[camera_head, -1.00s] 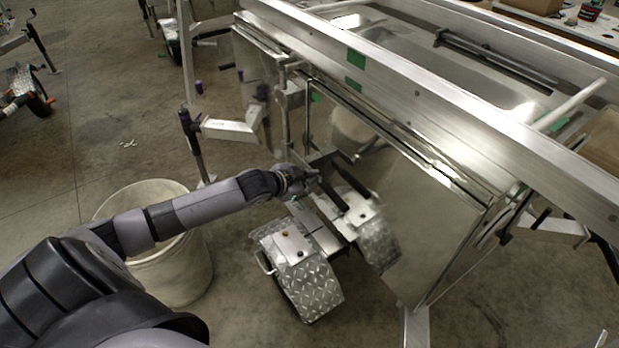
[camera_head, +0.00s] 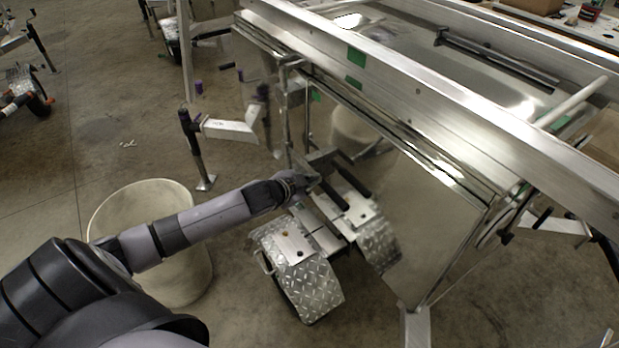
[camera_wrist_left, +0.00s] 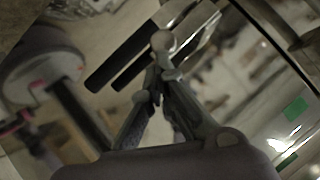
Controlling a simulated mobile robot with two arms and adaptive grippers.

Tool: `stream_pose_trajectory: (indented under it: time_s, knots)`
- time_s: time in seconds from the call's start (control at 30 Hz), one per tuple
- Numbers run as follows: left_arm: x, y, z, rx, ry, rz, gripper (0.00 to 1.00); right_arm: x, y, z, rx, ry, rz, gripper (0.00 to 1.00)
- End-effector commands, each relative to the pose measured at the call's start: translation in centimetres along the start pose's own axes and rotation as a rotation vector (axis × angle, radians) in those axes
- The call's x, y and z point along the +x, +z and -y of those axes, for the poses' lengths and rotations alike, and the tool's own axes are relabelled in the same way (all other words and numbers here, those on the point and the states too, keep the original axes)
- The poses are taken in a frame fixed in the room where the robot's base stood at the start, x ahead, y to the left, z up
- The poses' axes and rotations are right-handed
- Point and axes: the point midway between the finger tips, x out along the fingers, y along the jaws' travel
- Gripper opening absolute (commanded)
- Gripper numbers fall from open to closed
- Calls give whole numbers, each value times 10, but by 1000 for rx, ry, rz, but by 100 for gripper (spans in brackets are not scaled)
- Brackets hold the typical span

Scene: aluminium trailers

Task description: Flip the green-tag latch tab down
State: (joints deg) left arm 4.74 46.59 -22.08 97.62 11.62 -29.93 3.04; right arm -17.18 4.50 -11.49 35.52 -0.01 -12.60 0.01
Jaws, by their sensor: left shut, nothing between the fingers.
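My left gripper (camera_head: 312,180) reaches in from the left to the front of the polished trailer panel, near two black-gripped bars (camera_head: 340,186). In the left wrist view the fingers (camera_wrist_left: 158,74) are together and empty. A small round metal end (camera_wrist_left: 162,41) shows just beyond the fingertips; whether they touch it I cannot tell. Green tags show on the trailer rail (camera_head: 355,57), just below it (camera_head: 354,84) and at the panel's upper left (camera_head: 316,97). Green patches also show in the left wrist view (camera_wrist_left: 293,109). I cannot clearly make out the latch tab. My right gripper is out of view.
Diamond-plate fenders (camera_head: 303,272) stand below the gripper. A pale bin (camera_head: 150,225) stands left, behind my left arm. A metal jack post (camera_head: 193,145) stands behind the gripper. The long aluminium rail (camera_head: 430,95) runs above. Open floor lies at far left.

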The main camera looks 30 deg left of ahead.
Motion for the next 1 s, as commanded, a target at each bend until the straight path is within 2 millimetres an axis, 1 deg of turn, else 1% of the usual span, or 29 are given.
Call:
stream_pose_trajectory:
  time_s: [0.33, 0.63, 0.7, 0.9, 1.0]
  knots:
    - [6, 8, -12, 84, -62, 0, 0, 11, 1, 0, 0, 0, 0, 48]
    - [19, 27, -30, 274, -200, 1, 0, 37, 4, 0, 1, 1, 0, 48]
    - [22, 31, -31, 319, -234, 2, 0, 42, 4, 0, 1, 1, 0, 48]
    - [32, 45, -36, 316, -230, 1, 0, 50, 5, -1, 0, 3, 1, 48]
    - [30, 41, -33, 318, -230, -1, 0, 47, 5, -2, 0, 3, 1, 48]
